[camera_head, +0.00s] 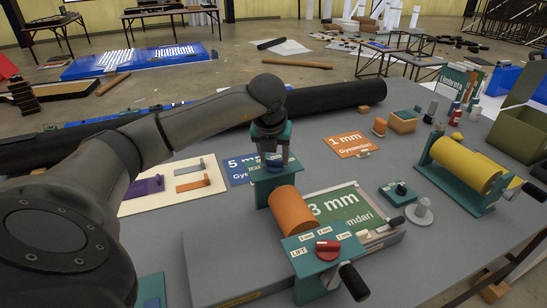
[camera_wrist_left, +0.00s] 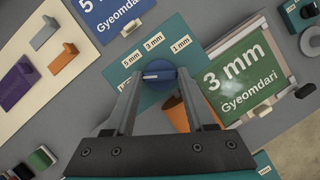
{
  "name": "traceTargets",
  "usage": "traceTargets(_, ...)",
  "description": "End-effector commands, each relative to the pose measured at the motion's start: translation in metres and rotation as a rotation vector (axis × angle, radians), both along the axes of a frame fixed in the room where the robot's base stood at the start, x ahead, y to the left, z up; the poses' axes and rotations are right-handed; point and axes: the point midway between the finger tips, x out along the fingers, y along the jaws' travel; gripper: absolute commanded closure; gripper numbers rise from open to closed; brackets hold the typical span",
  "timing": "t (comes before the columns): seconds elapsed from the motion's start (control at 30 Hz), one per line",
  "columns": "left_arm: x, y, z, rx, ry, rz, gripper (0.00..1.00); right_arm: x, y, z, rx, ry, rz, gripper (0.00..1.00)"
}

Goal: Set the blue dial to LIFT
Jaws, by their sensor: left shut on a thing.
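The blue dial (camera_wrist_left: 157,74) sits on a teal panel (camera_wrist_left: 147,98) in the left wrist view. My left gripper (camera_wrist_left: 158,78) is shut on it, a finger on each side. The dial's white pointer line points left in that view. Labels 5 mm, 3 mm and 1 mm run along the panel's top edge; the left finger partly hides a label at its left, and I cannot read LIFT there. In the head view the left gripper (camera_head: 272,150) reaches down onto the dial (camera_head: 274,160), mostly hidden, above an orange roller. My right gripper is not in view.
A nearer teal panel (camera_head: 300,262) carries a red dial (camera_head: 327,250), a LIFT label and a black crank handle (camera_head: 353,281). An orange roller (camera_head: 291,211) and a green 3 mm sign (camera_head: 350,216) lie close by. A yellow roller (camera_head: 466,165) stands at the right.

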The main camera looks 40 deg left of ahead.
Motion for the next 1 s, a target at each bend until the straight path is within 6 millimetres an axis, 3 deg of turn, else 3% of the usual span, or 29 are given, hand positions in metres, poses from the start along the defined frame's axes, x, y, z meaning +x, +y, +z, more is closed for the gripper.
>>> traceTargets(0.4, 0.001, -0.0012, 0.0003, -0.002, 0.0, 0.155, 1.0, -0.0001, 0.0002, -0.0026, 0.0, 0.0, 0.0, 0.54)
traceTargets(0.87, 0.0009, -0.001, 0.0002, -0.002, 0.0, 0.169, 1.0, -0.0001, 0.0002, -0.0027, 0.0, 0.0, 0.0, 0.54)
traceTargets(0.9, 0.0009, -0.001, 0.0002, -0.002, 0.0, 0.169, 0.44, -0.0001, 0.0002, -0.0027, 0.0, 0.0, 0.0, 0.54)
traceTargets(1.0, 0.0008, -0.001, 0.0001, -0.002, 0.001, 0.168, 0.33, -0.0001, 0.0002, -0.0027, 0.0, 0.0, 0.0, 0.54)
